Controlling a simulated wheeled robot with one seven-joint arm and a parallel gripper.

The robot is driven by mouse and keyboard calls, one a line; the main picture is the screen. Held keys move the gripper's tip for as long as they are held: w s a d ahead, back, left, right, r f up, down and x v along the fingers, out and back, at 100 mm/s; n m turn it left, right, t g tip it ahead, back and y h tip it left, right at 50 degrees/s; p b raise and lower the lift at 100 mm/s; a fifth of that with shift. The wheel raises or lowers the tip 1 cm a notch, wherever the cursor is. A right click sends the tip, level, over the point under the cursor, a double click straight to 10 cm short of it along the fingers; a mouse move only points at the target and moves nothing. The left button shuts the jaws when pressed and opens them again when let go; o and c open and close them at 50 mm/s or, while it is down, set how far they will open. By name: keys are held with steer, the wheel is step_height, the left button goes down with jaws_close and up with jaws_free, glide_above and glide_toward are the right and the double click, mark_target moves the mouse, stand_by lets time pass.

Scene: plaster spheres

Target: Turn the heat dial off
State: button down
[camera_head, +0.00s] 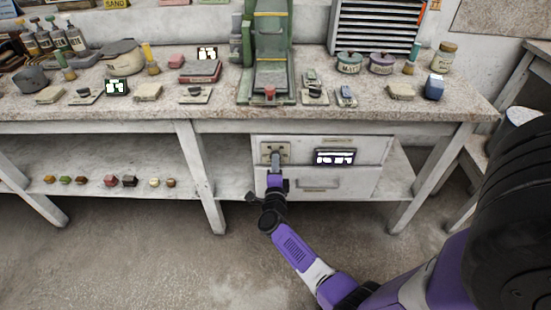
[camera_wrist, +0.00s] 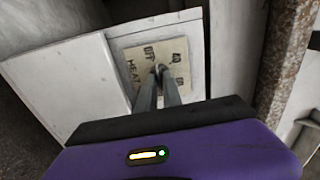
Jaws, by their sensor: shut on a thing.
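The plate also shows in the head view (camera_head: 268,148). My gripper (camera_wrist: 158,72) reaches the middle of this plate, and its fingers are shut on the dial's knob. The fingers hide most of the knob, so I cannot tell which mark it points to. In the head view my gripper (camera_head: 275,160) is in front of the plate, at the cabinet's upper left.
A lit display (camera_head: 334,157) is right of the dial, with a drawer handle (camera_head: 318,184) below. The workbench top (camera_head: 210,116) overhangs the cabinet and carries a green press (camera_head: 270,40).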

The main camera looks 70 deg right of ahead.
steer(key=shift+n+p, duration=0.7)
steer(key=shift+n, duration=0.6)
steer(key=c, duration=1.5)
jaws_free()
steer(key=p+v, duration=0.2)
steer(key=v, duration=0.6)
